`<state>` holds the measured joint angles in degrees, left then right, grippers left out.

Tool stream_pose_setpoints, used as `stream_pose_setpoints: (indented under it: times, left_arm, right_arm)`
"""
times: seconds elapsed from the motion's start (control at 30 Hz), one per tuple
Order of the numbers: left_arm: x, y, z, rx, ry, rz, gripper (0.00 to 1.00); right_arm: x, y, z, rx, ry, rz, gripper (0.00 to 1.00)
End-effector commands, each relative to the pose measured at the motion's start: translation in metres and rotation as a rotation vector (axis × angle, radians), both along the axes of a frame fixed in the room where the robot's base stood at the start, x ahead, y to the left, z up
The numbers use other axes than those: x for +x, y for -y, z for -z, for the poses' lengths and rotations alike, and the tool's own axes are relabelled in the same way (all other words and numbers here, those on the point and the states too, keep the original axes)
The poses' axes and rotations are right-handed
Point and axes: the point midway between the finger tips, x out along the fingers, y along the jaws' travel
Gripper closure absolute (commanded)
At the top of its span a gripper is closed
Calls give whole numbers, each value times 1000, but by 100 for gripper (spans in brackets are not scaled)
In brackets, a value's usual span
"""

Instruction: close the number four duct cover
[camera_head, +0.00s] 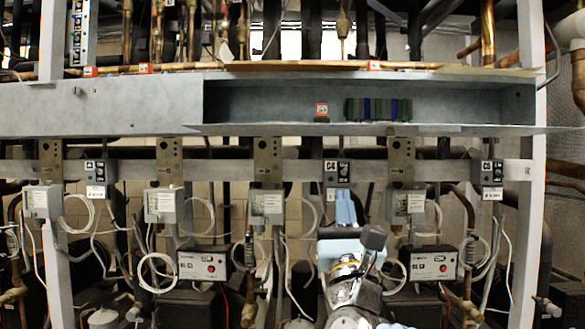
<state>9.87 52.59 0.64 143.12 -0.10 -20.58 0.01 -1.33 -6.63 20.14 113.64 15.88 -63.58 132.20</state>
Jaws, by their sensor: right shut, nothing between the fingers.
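A long grey metal duct (110,107) runs across the rack. Its left stretch has a closed face and its right stretch is open at the front. A thin grey plate (260,129), which looks like the open cover, lies along the lower edge of the opening, seen almost edge-on. A red-marked tag (321,110) stands inside the opening; I cannot read its number surely. My right gripper (345,198), with light blue fingers, points up below the opening, shut and empty, in front of a dark switch box. It appears apart from the plate. My left gripper is not in view.
Dark blue and green terminal blocks (378,109) sit inside the open duct. Below it hang grey pressure switches (268,205) with looped white cables, and white control boxes (203,265). Copper pipes (300,65) run above. An upright post (531,200) stands at right.

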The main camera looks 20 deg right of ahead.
Motion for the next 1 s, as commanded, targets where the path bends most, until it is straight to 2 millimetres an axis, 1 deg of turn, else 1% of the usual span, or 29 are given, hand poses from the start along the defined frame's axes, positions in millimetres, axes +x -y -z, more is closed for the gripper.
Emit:
stream_pose_setpoints:
  times: [0.03,0.07,0.17,0.27,0.47,0.5,0.6,0.7,0.8,0.9,1.0]
  left_arm:
    - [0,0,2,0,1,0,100]
    - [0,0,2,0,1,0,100]
    - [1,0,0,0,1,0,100]
    - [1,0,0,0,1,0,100]
    - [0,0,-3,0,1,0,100]
    - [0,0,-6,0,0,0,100]
    - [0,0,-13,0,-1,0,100]
    - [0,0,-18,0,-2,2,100]
    - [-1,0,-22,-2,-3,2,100]
    - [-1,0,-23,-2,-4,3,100]
    - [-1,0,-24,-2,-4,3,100]
  right_arm:
    - [-4,2,-5,18,21,-8,100]
    - [-5,2,-8,26,26,-12,100]
    - [2,4,-16,29,28,-14,100]
    - [14,8,-27,28,27,-14,100]
    - [46,16,-56,27,23,-14,100]
    - [52,18,-64,27,24,-14,100]
    - [66,22,-78,26,23,-14,100]
    - [65,22,-95,24,25,-15,100]
    - [66,22,-106,24,23,-14,100]
    - [66,22,-112,24,23,-14,100]
    - [66,22,-114,23,22,-14,100]
